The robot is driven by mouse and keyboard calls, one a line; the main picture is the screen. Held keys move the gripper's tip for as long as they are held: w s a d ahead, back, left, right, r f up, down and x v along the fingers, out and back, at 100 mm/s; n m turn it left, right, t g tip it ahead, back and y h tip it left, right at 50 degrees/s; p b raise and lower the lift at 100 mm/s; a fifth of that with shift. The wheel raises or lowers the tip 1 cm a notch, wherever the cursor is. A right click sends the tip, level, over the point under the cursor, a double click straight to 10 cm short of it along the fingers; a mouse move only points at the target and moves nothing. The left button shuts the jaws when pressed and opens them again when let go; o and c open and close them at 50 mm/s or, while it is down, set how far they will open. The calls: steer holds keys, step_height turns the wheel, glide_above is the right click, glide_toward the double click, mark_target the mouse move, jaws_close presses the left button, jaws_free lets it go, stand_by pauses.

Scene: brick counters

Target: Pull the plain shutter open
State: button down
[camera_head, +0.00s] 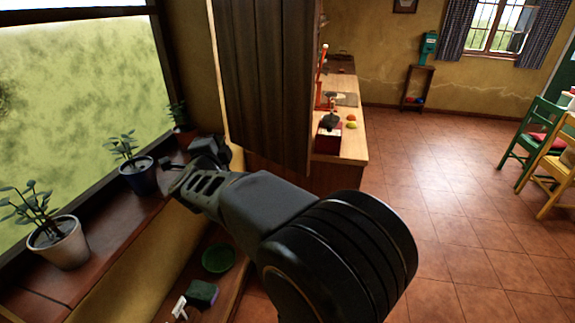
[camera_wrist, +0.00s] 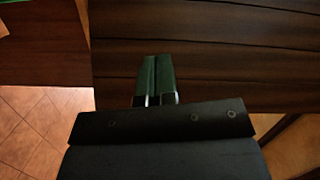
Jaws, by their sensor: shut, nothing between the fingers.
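The plain shutter (camera_head: 265,80) is a tall panel of dark vertical planks, standing at an angle out from the wall to the right of the window. Its dark planks also fill the upper right of the wrist view (camera_wrist: 225,45). My gripper (camera_head: 172,166) is in front of the window sill, low and to the left of the shutter's lower edge. In the wrist view my two green-tipped fingers (camera_wrist: 157,75) are together with nothing between them, in front of the planks. I cannot tell whether they touch the shutter.
A green bowl (camera_head: 218,259) and a sponge (camera_head: 202,293) lie below. A wooden counter (camera_head: 350,148) with items is behind the shutter. Tiled floor (camera_head: 455,230) is open at right.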

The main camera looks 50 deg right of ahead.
steer(key=s+d+f+m+g+h+b, duration=0.3)
steer(key=s+d+f+m+g+h, duration=0.3)
steer(key=m+g, duration=0.45)
steer(key=p, duration=0.2)
glide_toward(292, 145)
steer(key=shift+g+y, duration=0.35)
steer(key=shift+y, duration=0.05)
steer(key=d, duration=0.5)
steer(key=w+d+r, duration=0.1)
steer(key=d, duration=0.1)
steer(key=shift+d, duration=0.25)
